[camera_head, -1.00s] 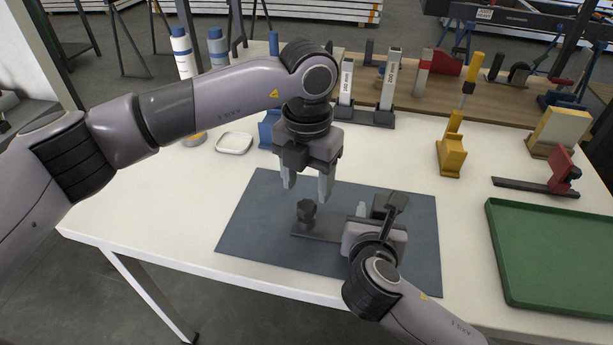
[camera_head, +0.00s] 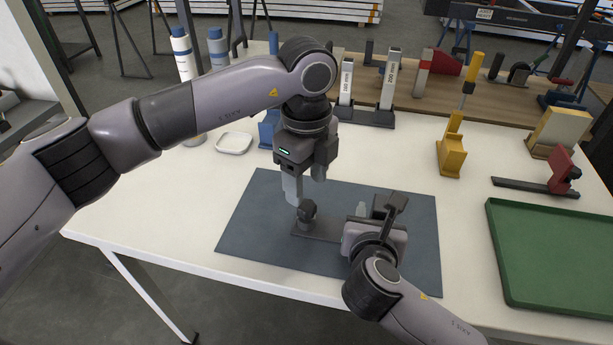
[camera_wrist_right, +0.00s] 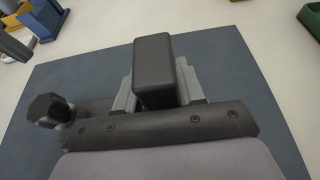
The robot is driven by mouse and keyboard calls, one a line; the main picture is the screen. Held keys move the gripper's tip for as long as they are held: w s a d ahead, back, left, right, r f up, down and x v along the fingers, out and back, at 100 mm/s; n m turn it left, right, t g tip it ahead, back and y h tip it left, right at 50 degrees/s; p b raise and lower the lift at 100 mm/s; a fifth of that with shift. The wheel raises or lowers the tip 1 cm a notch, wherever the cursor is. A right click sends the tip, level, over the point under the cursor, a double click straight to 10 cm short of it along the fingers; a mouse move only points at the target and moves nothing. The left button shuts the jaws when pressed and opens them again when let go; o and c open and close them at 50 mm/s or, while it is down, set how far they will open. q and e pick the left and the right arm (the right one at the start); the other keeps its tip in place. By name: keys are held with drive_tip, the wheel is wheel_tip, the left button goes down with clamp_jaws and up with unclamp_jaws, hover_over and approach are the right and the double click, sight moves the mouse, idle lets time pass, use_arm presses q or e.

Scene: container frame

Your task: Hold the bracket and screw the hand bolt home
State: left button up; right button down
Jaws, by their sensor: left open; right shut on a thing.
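The dark bracket (camera_head: 316,229) lies on the blue-grey mat. Its upright block (camera_wrist_right: 153,70) stands between the fingers of my right gripper (camera_wrist_right: 157,85), which is shut on it. The black-headed hand bolt (camera_head: 307,210) stands upright at the bracket's left end; it also shows at the left in the right wrist view (camera_wrist_right: 48,110). My left gripper (camera_head: 305,190) points down above and around the bolt head's height, its jaws open. One left finger is just left of the bolt head; I cannot tell whether it touches. The bolt's thread is hidden.
The blue-grey mat (camera_head: 255,225) has clear room left of the bracket. A green tray (camera_head: 560,215) is at the right. A yellow holder (camera_head: 451,155), a red clamp (camera_head: 562,170) and a white dish (camera_head: 234,144) stand farther back.

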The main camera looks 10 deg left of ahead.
sight(306, 205)
drive_tip(key=shift+s+f, duration=0.1)
drive_tip(key=shift+f, duration=0.25)
use_arm(q)
drive_tip(key=shift+f, duration=4.05)
